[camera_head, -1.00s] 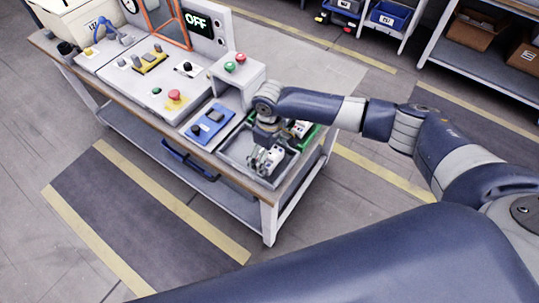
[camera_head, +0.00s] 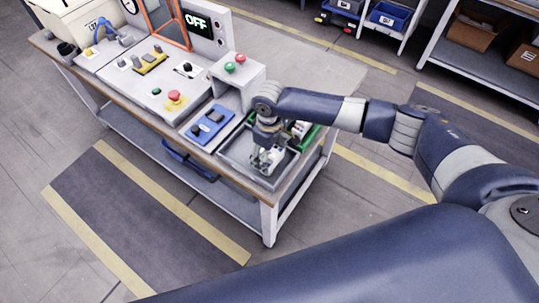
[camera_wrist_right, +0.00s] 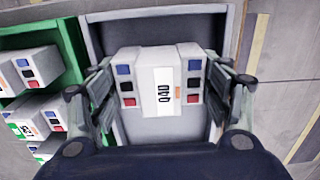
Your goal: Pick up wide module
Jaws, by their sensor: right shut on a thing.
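In the head view my right gripper (camera_head: 267,157) reaches down into the grey tray (camera_head: 236,161), and the module is mostly hidden there. My left gripper is not in view.
A green bin (camera_wrist_right: 72,50) with several smaller white modules (camera_wrist_right: 30,68) stands left of the tray in the wrist view. Open floor surrounds the bench.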

